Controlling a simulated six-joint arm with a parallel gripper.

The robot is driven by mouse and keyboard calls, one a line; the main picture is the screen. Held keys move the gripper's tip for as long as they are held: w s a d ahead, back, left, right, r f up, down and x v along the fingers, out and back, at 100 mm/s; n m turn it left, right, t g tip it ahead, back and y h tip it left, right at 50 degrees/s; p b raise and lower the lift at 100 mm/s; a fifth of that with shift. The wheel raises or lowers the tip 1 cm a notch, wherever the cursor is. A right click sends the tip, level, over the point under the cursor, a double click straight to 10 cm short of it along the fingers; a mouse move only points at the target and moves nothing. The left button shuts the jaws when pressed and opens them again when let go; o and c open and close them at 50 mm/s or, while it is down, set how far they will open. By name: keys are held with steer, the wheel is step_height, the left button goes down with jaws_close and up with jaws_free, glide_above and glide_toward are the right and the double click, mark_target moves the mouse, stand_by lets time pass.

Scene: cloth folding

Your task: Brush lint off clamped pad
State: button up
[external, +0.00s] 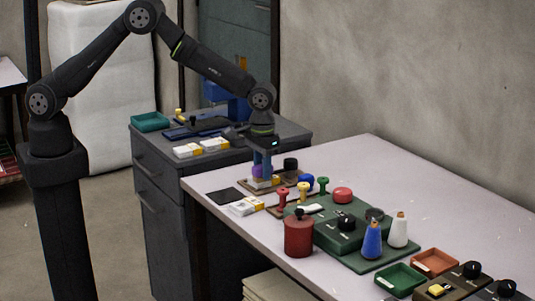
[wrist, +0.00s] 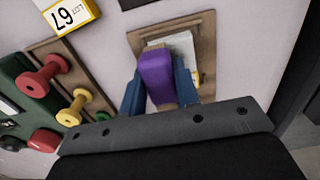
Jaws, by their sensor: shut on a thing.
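My gripper (external: 263,176) points down over the near left part of the white table. Its blue fingers are shut on a purple block-like tool (wrist: 157,75), seemingly the brush; a tan part shows at its lower end in the wrist view. The purple tool also shows in the external view (external: 257,171). Below it a white pad (wrist: 183,43) lies on a brown board (wrist: 139,36), with a thin tan bar along one side. The tool and fingers hide part of the pad. Whether the tool touches the pad, and any lint, I cannot tell.
Red and yellow spool-shaped pieces (wrist: 76,108) stand beside the board. A white-and-yellow lot box (wrist: 67,15) and a dark flat mat (external: 231,196) lie close by. A red canister (external: 298,235) and green panel (external: 334,220) stand nearer. The table's far right is clear.

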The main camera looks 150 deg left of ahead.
steer(key=shift+w, duration=0.5)
steer(key=shift+s+d, duration=0.15)
steer(key=shift+s, duration=2.9)
steer(key=shift+w, duration=3.1)
steer(key=shift+s+r, duration=0.15)
steer(key=shift+r, duration=3.85)
